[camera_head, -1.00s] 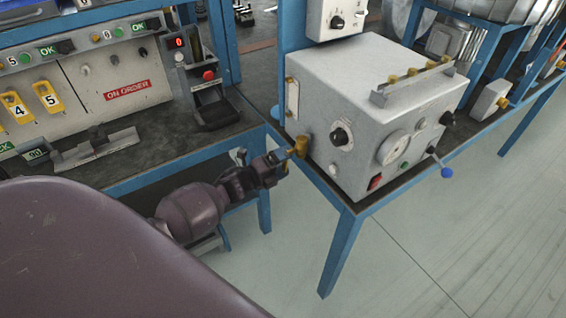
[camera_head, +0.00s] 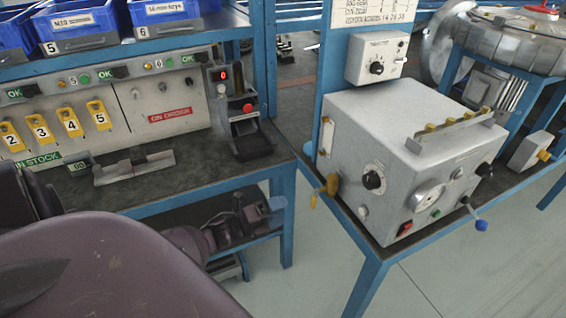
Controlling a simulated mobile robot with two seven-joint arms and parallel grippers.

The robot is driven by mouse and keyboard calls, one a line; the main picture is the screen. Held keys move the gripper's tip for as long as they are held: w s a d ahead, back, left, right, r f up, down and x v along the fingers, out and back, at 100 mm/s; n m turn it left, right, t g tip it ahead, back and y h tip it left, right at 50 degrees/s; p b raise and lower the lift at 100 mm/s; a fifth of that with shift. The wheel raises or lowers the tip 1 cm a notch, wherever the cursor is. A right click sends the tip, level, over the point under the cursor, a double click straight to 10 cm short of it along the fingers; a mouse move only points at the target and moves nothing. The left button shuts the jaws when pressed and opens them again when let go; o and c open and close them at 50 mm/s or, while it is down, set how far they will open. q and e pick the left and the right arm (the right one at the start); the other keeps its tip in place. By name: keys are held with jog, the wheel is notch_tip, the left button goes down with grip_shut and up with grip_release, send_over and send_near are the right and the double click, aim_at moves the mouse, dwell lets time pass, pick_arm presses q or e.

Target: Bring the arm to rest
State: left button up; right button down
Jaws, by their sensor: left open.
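My left gripper (camera_head: 274,210) is open and empty, below and in front of the left bench's front edge. Its purple-grey arm comes in from the lower left, and a large link of mine covers the lower left corner. The gripper is apart from the yellow handle (camera_head: 328,186) on the left side of the grey box (camera_head: 408,150), with a gap between them. My right gripper is not in view.
The left bench (camera_head: 190,180) carries a panel with yellow numbered tags and a black device with a red button (camera_head: 246,125). Blue bins (camera_head: 75,22) stand above. A blue-knobbed lever (camera_head: 480,224) sticks out of the box front. Floor is clear at lower right.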

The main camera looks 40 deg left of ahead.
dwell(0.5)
pick_arm(q)
jog(key=s+d+f+n+g+y, duration=0.2)
jog(key=s+d+n, duration=0.3)
jog(key=s+n, duration=0.4)
jog(key=s+d+f+n+g+y+p, duration=0.1)
jog(key=s+d+n, duration=0.5)
jog(key=n, duration=0.8)
jog(key=s+f+g+y, duration=0.1)
jog(key=s+g+y, duration=0.1)
jog(key=s+y, duration=0.1)
jog(key=shift+s+d+g+y, duration=0.2)
jog(key=shift+d+g+y, duration=0.1)
jog(key=shift+y, duration=0.1)
